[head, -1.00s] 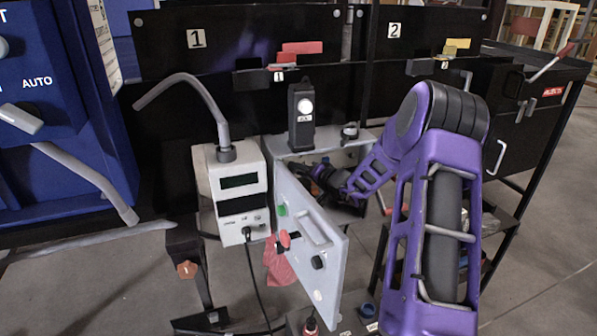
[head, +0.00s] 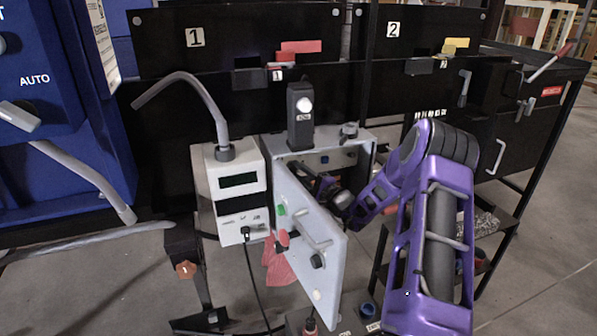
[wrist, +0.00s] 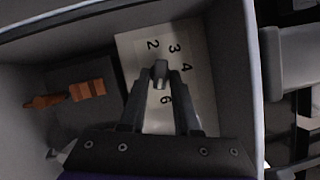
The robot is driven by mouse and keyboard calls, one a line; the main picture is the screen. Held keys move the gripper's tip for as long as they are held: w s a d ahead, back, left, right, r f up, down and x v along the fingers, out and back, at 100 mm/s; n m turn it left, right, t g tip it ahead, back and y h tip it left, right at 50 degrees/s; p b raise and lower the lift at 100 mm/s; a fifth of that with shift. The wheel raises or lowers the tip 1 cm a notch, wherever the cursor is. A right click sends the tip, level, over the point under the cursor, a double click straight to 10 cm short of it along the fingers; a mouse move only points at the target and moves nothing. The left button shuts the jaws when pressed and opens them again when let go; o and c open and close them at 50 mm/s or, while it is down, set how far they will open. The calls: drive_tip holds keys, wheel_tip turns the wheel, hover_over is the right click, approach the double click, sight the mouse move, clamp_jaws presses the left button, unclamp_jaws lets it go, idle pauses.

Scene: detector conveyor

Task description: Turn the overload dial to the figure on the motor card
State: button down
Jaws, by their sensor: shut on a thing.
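The overload dial (wrist: 161,70) shows in the wrist view as a small grey knob on a pale plate (wrist: 132,50). The printed figures 2, 3, 4 and 6 are legible around it; the part between 4 and 6 is partly covered by a finger. My gripper (wrist: 160,88) is shut on the knob, one finger on each side. In the head view my gripper (head: 328,188) reaches into the open grey box (head: 366,150), partly hidden behind its door (head: 305,235). The dial is hidden there. I cannot make out a motor card with a readable figure.
The door stands open on the near left of my gripper. A white meter (head: 232,190) with a cable stands left of the box. In the wrist view an orange part (wrist: 87,91) on a dark block lies left of the dial. The box walls are close around my gripper.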

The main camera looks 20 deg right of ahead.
drive_tip(key=m, duration=0.1)
drive_tip(key=m+t, duration=0.1)
drive_tip(key=m, duration=0.2)
drive_tip(key=shift+f+h, duration=0.25)
drive_tip(key=shift+h, duration=0.05)
drive_tip(key=shift+a+f+m+t+h+p, duration=0.15)
drive_tip(key=shift+m+t+h+p, duration=0.7)
drive_tip(key=shift+m, duration=1.6)
drive_tip(key=shift+a+m+t+h+p, duration=0.2)
drive_tip(key=shift+m+h+p, duration=0.25)
drive_tip(key=shift+m+h, duration=1.4)
drive_tip(key=shift+a+f+m+t+h+p, duration=0.15)
drive_tip(key=shift+m+t+h+p, duration=0.45)
drive_tip(key=shift+m, duration=2.4)
drive_tip(key=shift+r+m, duration=0.1)
drive_tip(key=shift+m, duration=0.3)
drive_tip(key=c, duration=0.8)
unclamp_jaws()
